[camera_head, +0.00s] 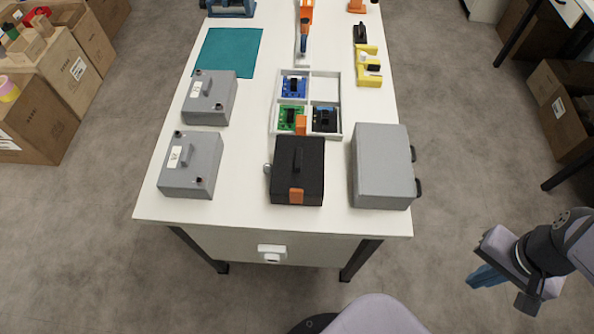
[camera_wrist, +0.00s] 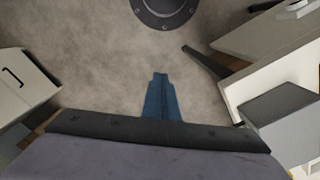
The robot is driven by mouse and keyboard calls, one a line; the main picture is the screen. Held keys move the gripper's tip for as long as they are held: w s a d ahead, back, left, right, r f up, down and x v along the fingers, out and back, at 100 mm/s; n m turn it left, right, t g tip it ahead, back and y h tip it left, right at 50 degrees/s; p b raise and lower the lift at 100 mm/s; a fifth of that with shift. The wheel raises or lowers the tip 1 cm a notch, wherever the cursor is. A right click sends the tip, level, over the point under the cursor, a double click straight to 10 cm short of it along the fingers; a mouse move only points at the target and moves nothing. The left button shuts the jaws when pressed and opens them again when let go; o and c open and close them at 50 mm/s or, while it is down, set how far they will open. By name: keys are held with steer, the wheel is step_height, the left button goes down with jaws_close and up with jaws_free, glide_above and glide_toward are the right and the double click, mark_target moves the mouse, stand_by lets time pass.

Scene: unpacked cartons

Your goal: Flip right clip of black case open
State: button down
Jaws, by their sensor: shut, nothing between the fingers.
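The black case (camera_head: 285,160) sits shut near the front edge of the white table in the head view. One orange clip (camera_head: 296,195) is on its front side, and another orange piece (camera_head: 301,124) stands at its back. A small metallic part (camera_head: 267,169) sticks out at its left side. Whether either clip is latched is too small to tell. My gripper (camera_head: 487,277) is off the table to the lower right, well apart from the case. Its blue fingers are shut and empty; they also show in the wrist view (camera_wrist: 160,90), above bare floor.
A large grey case (camera_head: 380,170) stands just right of the black case. Two smaller grey cases (camera_head: 208,98) (camera_head: 190,165) stand at left. A white divided tray (camera_head: 325,87) with circuit boards lies behind. The white table (camera_head: 240,215) is bare along its front edge.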

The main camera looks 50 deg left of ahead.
steer(key=w+a+r+n+p, duration=0.1)
steer(key=a+r, duration=0.2)
steer(key=a, duration=0.4)
steer(key=w+a+r+n+g+p, duration=0.1)
steer(key=a+r+p, duration=0.1)
steer(key=a, duration=0.4)
steer(key=w+a+r+n+p, duration=0.1)
steer(key=a+r, duration=0.2)
steer(key=a, duration=0.4)
steer(key=shift+w+a+r+n+p, duration=0.3)
steer(key=shift+a+n+p, duration=0.05)
steer(key=shift+n+p, duration=0.05)
steer(key=s+a+r+n+h+p, duration=0.1)
steer(key=s+a, duration=0.1)
steer(key=a, duration=0.3)
steer(key=s+a+r+n+p, duration=0.1)
steer(key=s+a+r, duration=0.15)
steer(key=a, duration=0.35)
steer(key=n+h+p, duration=0.1)
steer(key=n+p, duration=0.1)
steer(key=p, duration=0.1)
glide_toward(296, 195)
step_height(296, 195, up, 3)
steer(key=w+a, duration=0.2)
steer(key=w, duration=0.1)
steer(key=shift+a+r+g, duration=0.1)
steer(key=shift+g, duration=0.3)
steer(key=shift+p+x, duration=0.75)
steer(key=shift+x, duration=4.25)
